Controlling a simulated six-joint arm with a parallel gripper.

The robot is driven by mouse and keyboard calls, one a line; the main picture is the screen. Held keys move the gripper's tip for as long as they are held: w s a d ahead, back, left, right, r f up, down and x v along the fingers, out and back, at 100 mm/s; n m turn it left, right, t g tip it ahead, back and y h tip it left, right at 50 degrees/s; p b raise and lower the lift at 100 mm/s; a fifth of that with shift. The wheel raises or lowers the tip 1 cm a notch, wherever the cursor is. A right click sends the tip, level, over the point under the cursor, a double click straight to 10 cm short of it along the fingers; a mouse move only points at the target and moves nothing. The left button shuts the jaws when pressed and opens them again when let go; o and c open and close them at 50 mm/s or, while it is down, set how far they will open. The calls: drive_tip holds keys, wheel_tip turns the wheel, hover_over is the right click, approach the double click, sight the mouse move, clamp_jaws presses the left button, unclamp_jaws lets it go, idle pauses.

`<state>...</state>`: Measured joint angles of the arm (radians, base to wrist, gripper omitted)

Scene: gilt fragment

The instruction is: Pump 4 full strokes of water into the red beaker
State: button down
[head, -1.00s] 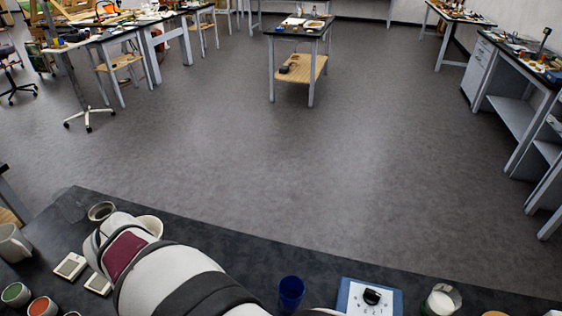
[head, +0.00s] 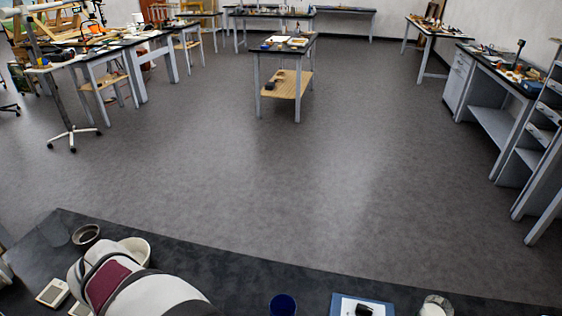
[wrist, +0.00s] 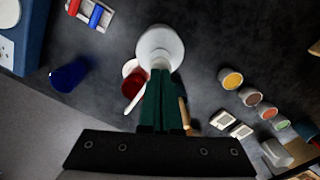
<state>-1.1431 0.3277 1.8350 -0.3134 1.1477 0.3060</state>
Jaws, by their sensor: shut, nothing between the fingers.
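My gripper (wrist: 161,82) shows in the wrist view as two dark green fingers side by side, shut with nothing between them. Just beyond the fingertips is a white, round-topped object (wrist: 160,43), which may be the pump; I cannot tell whether the fingers touch it. The red beaker (wrist: 136,81) is left of the fingertips, partly hidden by them, with a white shape at its edge. In the head view my arm covers this part of the bench, and neither the gripper nor the red beaker can be seen.
A blue cup (head: 283,304) stands on the dark bench (head: 230,275), also left in the wrist view (wrist: 69,74). A blue-edged board (head: 361,305) and a white container (head: 436,305) are to its right. Several paint jars (wrist: 231,79) stand right in the wrist view.

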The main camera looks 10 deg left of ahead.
drive_tip(key=shift+f, duration=1)
drive_tip(key=shift+r, duration=1.5)
drive_tip(key=shift+f, duration=0.1)
drive_tip(key=shift+f, duration=1.4)
drive_tip(key=shift+r, duration=1.5)
